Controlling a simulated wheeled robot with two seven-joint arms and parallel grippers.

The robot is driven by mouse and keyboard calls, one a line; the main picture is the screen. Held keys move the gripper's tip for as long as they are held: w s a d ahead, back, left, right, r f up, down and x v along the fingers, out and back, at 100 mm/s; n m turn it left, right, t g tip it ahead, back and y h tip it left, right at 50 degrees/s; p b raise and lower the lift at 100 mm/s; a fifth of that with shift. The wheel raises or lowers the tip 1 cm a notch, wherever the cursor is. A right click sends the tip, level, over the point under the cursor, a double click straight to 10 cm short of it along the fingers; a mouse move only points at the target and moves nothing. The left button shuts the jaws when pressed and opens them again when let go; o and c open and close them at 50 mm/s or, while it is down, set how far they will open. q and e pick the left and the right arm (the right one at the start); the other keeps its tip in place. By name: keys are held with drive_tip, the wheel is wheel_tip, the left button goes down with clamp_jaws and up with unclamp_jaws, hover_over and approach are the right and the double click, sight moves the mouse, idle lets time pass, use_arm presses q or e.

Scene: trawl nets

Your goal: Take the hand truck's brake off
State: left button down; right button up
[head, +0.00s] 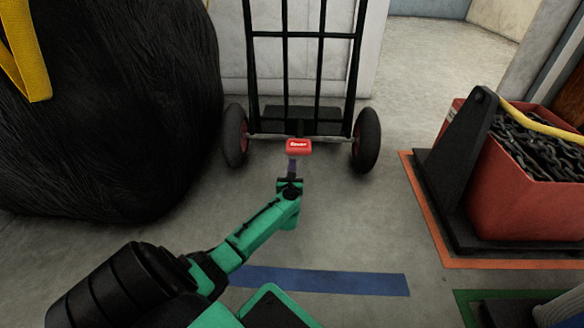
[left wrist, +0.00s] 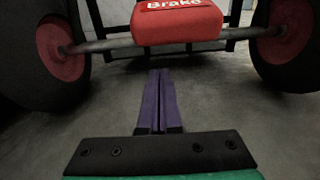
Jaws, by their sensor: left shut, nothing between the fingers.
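The hand truck (head: 287,36) stands upright against the pale wall, with a black frame and two black wheels with red hubs. Its red brake pedal (head: 299,147) sits low between the wheels, and in the left wrist view the red pedal (left wrist: 176,22) reads "Brake". My left gripper (head: 293,160) is shut and empty, its purple fingers pointing at the pedal. My right gripper is not in view.
A large black net bundle (head: 120,110) with a yellow strap fills the left. A red bin of chain (head: 520,185) stands at right on a black base inside orange floor tape. Blue tape (head: 320,281) crosses the otherwise clear floor in front.

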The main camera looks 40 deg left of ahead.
use_arm(q)
drive_tip(key=r, duration=0.2)
drive_tip(key=shift+s+d+r, duration=0.3)
drive_tip(key=shift+s+r, duration=0.05)
